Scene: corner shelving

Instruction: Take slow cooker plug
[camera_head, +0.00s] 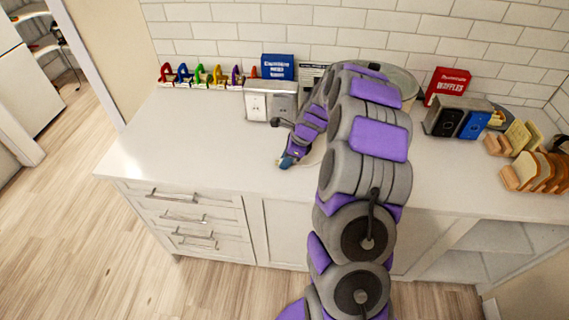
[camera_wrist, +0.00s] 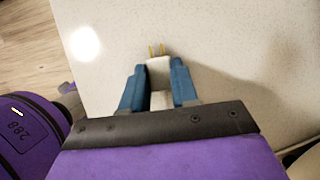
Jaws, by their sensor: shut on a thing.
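The plug (camera_wrist: 158,70) is a small pale block with two brass-coloured prongs pointing away from my gripper. In the wrist view my gripper (camera_wrist: 157,80) has its blue fingers closed on both sides of the plug, with the white counter under it. In the head view my gripper (camera_head: 287,162) is low over the counter, left of my arm; the plug is too small there to make out clearly. A pale round appliance (camera_head: 400,82), possibly the slow cooker, stands behind my arm and is mostly hidden. The plug's cord cannot be made out.
A white double outlet box (camera_head: 257,106) stands at the back of the counter (camera_head: 190,135). Coloured items in a row (camera_head: 205,77) are left of it. A toaster (camera_head: 445,116), a red waffle box (camera_head: 447,84) and bread racks (camera_head: 535,172) are on the right. The left counter is clear.

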